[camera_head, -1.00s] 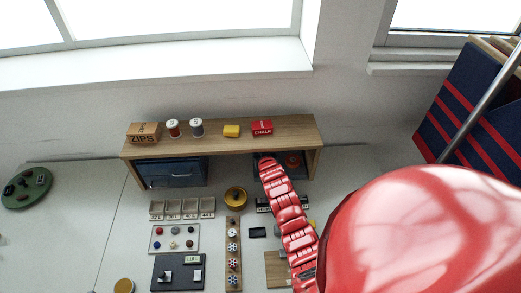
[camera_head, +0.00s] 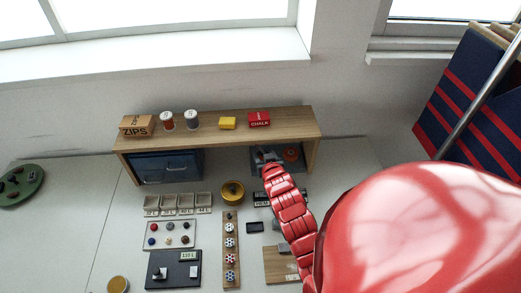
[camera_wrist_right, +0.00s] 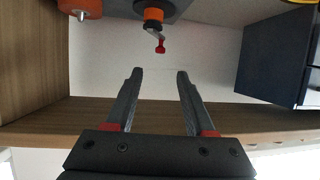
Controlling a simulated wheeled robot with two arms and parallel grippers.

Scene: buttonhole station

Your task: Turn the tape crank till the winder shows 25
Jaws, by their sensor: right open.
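The tape winder sits under the right part of the wooden shelf. In the right wrist view its grey body (camera_wrist_right: 180,8) shows at the top, with an orange hub (camera_wrist_right: 153,14) and a crank ending in a red knob (camera_wrist_right: 160,48). An orange round part (camera_wrist_right: 80,8) shows beside it; in the head view it is a small orange spot (camera_head: 291,153). My right gripper (camera_wrist_right: 160,72) is open and empty, its fingers short of the knob with a gap between. In the head view the right gripper (camera_head: 266,156) reaches under the shelf. No winder number is readable. My left gripper is out of view.
The wooden shelf (camera_head: 220,133) carries a zips box (camera_head: 137,125), two spools, a yellow block (camera_head: 227,123) and a red chalk box (camera_head: 259,119). A blue drawer unit (camera_head: 166,167) stands under its left part. Trays and button boards lie in front.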

